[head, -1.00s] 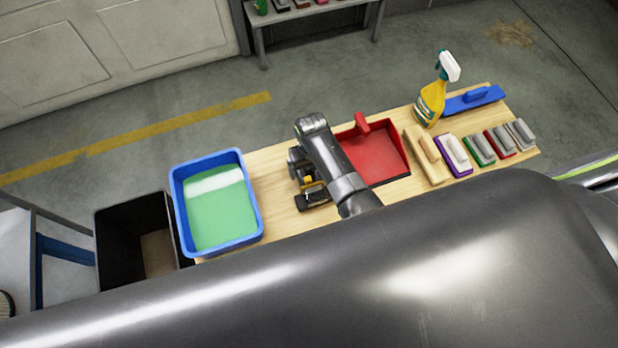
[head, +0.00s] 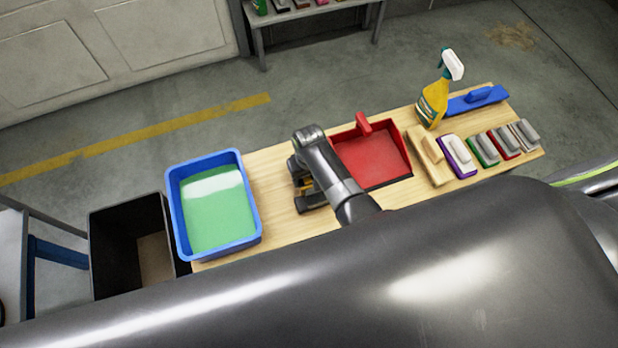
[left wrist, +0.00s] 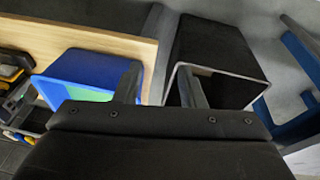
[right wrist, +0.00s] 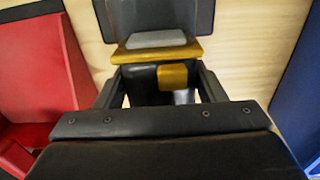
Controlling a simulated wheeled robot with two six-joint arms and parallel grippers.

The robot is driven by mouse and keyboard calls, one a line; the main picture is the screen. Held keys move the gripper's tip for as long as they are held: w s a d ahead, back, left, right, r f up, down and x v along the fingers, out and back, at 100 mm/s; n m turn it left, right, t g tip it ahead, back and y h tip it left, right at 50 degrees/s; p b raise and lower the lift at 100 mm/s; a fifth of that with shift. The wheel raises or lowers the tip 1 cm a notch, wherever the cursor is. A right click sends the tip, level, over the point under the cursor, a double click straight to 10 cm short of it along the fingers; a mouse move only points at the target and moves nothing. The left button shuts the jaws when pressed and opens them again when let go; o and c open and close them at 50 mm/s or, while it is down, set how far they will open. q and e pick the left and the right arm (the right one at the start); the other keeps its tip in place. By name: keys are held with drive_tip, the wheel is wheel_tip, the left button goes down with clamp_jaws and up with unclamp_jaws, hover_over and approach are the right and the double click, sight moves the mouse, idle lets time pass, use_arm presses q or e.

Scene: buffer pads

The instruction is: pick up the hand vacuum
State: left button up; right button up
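The hand vacuum (head: 311,199), black with yellow parts, lies on the wooden table between the blue tub and the red dustpan. My right arm hides much of it in the head view. My right gripper (head: 298,172) is over it. In the right wrist view the vacuum (right wrist: 178,52) shows its yellow and grey parts ahead, and a dark part with a yellow patch lies between the fingers of my right gripper (right wrist: 162,84). These fingers are wide apart, with no clear grip. My left gripper (left wrist: 160,84) is open and empty near the blue tub and black bin.
The blue tub (head: 172,212) with green contents stands left of the vacuum, beside the black bin (head: 110,240). The red dustpan (head: 375,160) is close on the right.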

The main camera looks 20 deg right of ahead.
drive_tip(key=shift+w, duration=0.1)
drive_tip(key=c, duration=0.7)
drive_tip(key=shift+r, duration=0.15)
